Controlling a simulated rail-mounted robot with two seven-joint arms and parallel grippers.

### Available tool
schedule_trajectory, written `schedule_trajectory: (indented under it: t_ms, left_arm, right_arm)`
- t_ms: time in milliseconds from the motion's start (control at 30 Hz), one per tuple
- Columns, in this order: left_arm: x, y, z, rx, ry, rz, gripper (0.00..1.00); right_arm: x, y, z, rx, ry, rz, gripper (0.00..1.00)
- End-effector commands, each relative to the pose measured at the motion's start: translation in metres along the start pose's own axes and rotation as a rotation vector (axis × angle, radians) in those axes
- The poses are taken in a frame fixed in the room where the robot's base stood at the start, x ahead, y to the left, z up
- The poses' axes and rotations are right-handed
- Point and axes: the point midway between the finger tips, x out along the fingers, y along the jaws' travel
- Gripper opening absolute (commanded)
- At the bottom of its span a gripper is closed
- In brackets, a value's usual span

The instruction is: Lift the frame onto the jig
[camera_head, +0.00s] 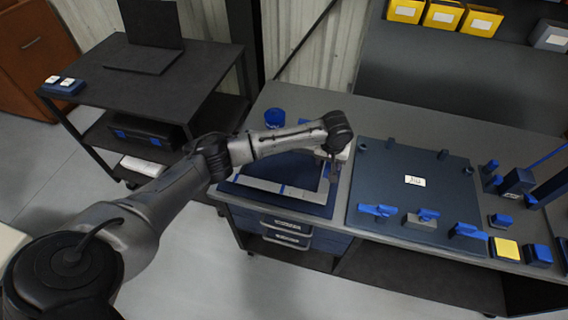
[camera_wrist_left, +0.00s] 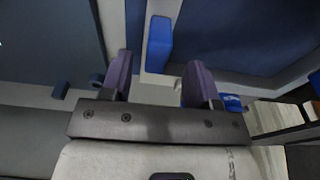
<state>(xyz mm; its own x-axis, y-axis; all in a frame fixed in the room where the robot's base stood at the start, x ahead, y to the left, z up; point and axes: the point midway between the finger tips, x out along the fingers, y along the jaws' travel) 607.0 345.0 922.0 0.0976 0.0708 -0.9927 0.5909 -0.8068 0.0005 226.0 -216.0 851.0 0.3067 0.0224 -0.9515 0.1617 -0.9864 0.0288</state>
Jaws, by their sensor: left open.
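The grey frame (camera_head: 305,196) lies on a dark blue mat (camera_head: 275,204) at the left end of the bench. It has blue tabs, and one blue tab (camera_wrist_left: 159,45) shows in the left wrist view. My left gripper (camera_head: 334,172) points down over the right side of the frame. Its fingers (camera_wrist_left: 160,78) are open, one on each side of the line of that tab, and hold nothing. The arm hides part of the frame's far side. The jig (camera_head: 405,180) is a dark blue plate with a white label, right of the frame. My right gripper is not in view.
Blue clamps (camera_head: 377,210) line the jig's front edge, and small posts stand at its back. A blue cup (camera_head: 274,118) stands behind the frame. Blue blocks and a yellow pad (camera_head: 506,248) are at the right. A cart (camera_head: 190,75) holds a laptop.

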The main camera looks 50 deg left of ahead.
Motion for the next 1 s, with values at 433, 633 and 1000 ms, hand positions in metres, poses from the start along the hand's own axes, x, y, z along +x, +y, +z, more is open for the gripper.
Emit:
schedule_trajectory:
  t_ms: [433, 633, 1000]
  left_arm:
    - [0.049, 0.002, -0.002, 0.001, 0.000, -0.002, 0.55]
    - [0.051, 0.002, -0.002, 0.001, 0.000, -0.001, 0.55]
    - [0.051, 0.002, -0.002, 0.001, 0.000, -0.001, 0.29]
  right_arm:
    - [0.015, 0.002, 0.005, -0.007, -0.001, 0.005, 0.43]
    - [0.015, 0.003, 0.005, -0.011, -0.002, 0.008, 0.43]
    - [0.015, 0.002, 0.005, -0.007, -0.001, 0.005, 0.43]
